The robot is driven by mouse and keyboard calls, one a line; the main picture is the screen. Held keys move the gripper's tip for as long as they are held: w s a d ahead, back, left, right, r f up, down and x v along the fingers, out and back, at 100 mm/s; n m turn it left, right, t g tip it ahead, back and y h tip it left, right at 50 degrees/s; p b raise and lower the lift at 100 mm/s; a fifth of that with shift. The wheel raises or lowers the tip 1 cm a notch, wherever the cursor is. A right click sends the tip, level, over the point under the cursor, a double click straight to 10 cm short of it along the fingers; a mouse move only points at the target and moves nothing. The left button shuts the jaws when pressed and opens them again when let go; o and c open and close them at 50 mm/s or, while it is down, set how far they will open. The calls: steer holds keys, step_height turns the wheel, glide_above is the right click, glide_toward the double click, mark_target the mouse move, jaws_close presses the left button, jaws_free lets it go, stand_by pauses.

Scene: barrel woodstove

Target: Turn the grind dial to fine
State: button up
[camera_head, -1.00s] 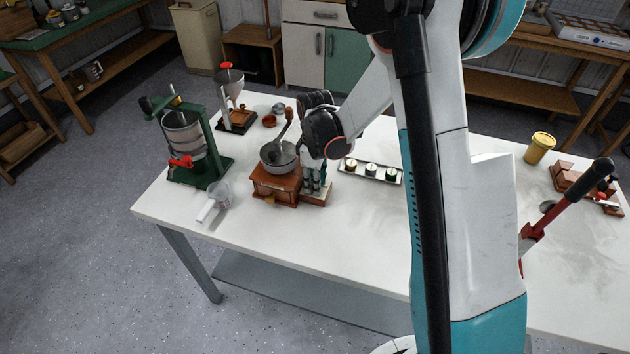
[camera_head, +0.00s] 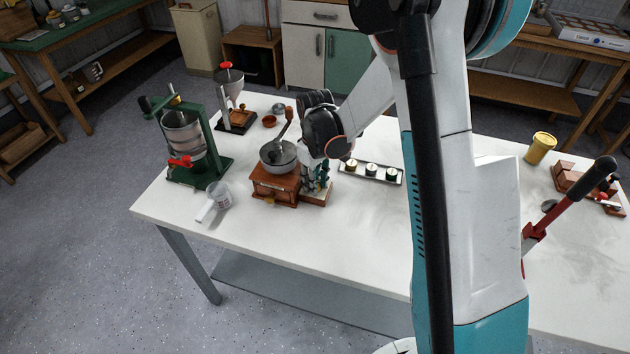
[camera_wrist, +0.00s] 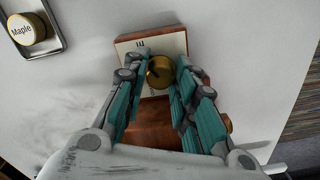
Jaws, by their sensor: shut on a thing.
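The coffee grinder (camera_head: 275,187) is a wooden box with a grey metal bowl and an upright crank, standing on the white table. A small wooden base with a pale scale plate (camera_head: 318,195) sits at its right side. In the wrist view, the round brass grind dial (camera_wrist: 160,72) with a dark pointer mark sits on the lettered plate (camera_wrist: 165,45). My gripper (camera_wrist: 160,76) points down and is shut on the dial, its teal-padded fingers on either side. It also shows in the head view (camera_head: 317,184), where the dial is hidden. Most of the plate's lettering is covered.
A tray with several small jars (camera_head: 372,171) lies just right of my gripper.

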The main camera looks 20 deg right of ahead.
steer(key=o, duration=1.1)
step_height(320, 180, up, 12)
